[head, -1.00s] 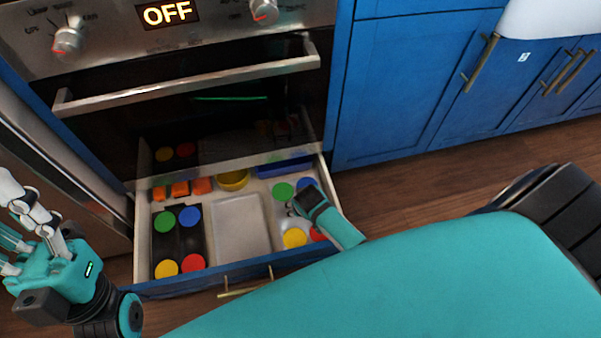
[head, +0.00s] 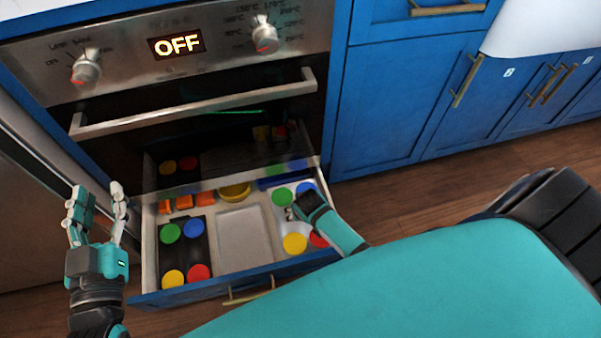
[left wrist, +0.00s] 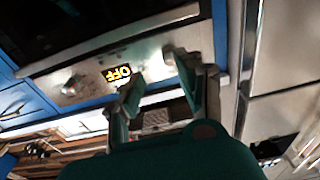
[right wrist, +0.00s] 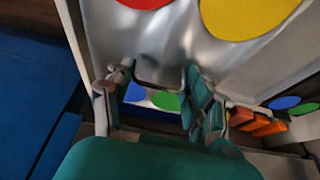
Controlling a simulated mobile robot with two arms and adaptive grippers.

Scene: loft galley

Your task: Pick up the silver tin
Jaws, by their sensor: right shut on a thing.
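The silver tin (head: 283,222) lies in the right part of the open drawer, with green, blue, yellow and red discs on it. In the right wrist view its shiny surface (right wrist: 150,35) fills the top, with red and yellow discs near me and blue and green beyond. My right gripper (head: 294,211) reaches down onto its middle and partly hides it. In the right wrist view the fingers (right wrist: 158,80) close on a raised middle part of the tin. My left gripper (head: 99,192) is open and empty, left of the drawer, fingers upward.
A black tin (head: 186,252) with the same four disc colours lies at the drawer's left. A grey tray (head: 245,235) lies between the tins. Orange blocks (head: 183,201) and a yellow bowl (head: 234,191) sit behind.

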